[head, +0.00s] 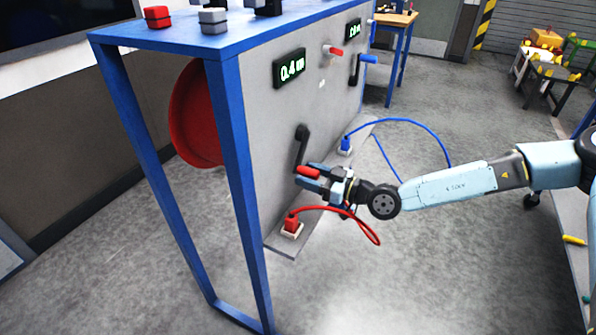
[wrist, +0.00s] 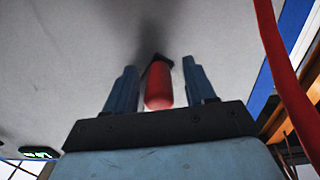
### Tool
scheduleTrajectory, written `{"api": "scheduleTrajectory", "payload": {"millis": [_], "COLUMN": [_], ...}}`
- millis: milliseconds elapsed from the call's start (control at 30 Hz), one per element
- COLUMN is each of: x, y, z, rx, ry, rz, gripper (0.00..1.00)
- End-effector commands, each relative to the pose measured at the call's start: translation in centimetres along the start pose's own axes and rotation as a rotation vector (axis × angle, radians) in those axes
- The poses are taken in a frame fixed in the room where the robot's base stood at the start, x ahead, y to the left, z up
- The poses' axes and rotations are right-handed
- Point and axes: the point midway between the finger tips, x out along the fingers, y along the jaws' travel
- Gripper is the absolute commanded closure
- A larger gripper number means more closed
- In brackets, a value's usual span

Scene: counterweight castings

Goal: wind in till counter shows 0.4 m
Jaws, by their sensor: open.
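The near counter (head: 289,67) on the grey panel reads 0.4 m in green digits. Below it a black crank arm (head: 301,143) hangs downward and ends in a red handle (head: 308,171). My gripper (head: 310,178) is at this handle with its jaws open. In the wrist view the red handle (wrist: 159,88) stands between the two blue fingers (wrist: 160,92), with a gap on each side. A large red drum (head: 195,115) shows behind the panel, inside the blue frame.
A second counter (head: 353,29), too small to read surely, sits above a blue-handled crank (head: 367,59). A small red lever (head: 333,51) is between them. A red plug (head: 291,223) with a looping cable lies just below my gripper; a blue plug (head: 345,144) is farther back.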

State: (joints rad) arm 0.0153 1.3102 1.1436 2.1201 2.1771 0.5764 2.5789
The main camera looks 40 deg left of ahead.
Motion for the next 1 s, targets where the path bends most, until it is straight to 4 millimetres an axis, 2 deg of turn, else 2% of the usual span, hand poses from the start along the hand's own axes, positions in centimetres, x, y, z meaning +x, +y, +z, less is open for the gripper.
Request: {"api": "scheduleTrajectory", "payload": {"millis": [167,267,800,1000], "x": [-0.2,-1.0,-9.6,-12.2], "y": [-0.1,-0.1,-0.3,-0.3], "z": [-0.1,-0.1,0.0,0.1], "rx": [-0.001,-0.001,0.0,0.0], "ry": [0.002,0.002,0.002,0.0], "rz": [-0.002,-0.001,0.001,0.001], "gripper": [0.45,0.45,0.45,0.45]}}
